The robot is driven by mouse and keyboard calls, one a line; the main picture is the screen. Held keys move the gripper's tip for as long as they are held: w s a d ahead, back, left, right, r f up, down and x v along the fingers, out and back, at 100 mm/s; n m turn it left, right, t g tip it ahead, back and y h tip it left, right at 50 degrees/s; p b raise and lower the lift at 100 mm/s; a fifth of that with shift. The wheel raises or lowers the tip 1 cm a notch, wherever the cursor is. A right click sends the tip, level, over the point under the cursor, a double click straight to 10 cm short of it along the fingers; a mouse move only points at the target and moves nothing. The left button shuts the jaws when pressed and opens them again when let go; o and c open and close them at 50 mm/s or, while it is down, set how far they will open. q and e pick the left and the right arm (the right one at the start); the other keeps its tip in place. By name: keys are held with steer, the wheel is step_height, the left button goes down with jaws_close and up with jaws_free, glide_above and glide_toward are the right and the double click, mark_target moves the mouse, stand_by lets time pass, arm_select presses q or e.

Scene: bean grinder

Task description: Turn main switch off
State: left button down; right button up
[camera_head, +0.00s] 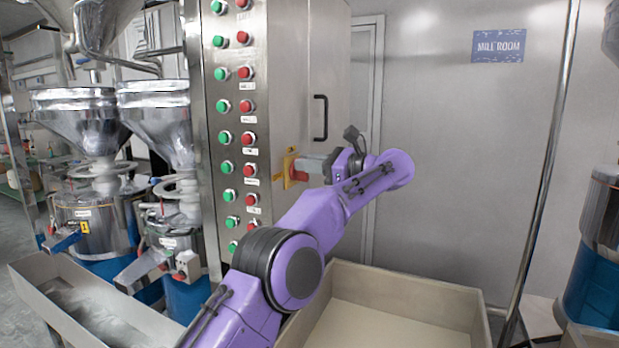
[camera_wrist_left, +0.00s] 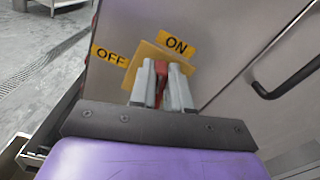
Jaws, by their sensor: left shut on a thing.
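The main switch is a red knob (camera_wrist_left: 161,83) on a yellow plate (camera_wrist_left: 148,57), mounted on the side of the steel control cabinet (camera_head: 289,100). In the left wrist view an ON label (camera_wrist_left: 177,46) and an OFF label (camera_wrist_left: 110,56) flank the plate's upper part. My left gripper (camera_head: 297,168) reaches the switch from the right, and its fingers (camera_wrist_left: 162,86) are shut on the red knob. The fingers hide much of the knob. The yellow plate also shows in the head view (camera_head: 287,173). My right gripper is not in view.
Green and red buttons (camera_head: 235,105) line the cabinet front. A black door handle (camera_head: 320,118) is above my gripper. A beige bin (camera_head: 470,310) stands below my arm. Hopper grinders (camera_head: 85,110) stand at the left, and a steel pole (camera_head: 550,150) at the right.

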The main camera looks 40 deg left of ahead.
arm_select(q)
steer(key=n+b, duration=0.2)
steer(key=n, duration=0.1)
steer(key=shift+s+f+b, duration=0.35)
steer(key=shift+f+b, duration=0.05)
steer(key=n+b, duration=0.1)
steer(key=n, duration=0.1)
steer(key=n+b, duration=0.1)
steer(key=shift+s+d+f+n+b, duration=0.15)
steer(key=shift+s+f+n+b, duration=0.1)
steer(key=shift+n+b, duration=0.1)
steer(key=n, duration=0.1)
steer(key=n+b, duration=0.1)
steer(key=n, duration=0.1)
steer(key=shift+s+d+f+b, duration=0.1)
steer(key=shift+s+f+b, duration=0.15)
steer(key=shift+b, duration=0.15)
steer(key=shift+f+n+b, duration=0.2)
steer(key=shift+n+b, duration=0.15)
steer(key=shift+n, duration=0.85)
steer(key=shift+f+n+b, duration=0.15)
steer(key=shift+n+b, duration=0.15)
steer(key=shift+n, duration=0.85)
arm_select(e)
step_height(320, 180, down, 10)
arm_select(q)
steer(key=c, duration=1.1)
jaws_free()
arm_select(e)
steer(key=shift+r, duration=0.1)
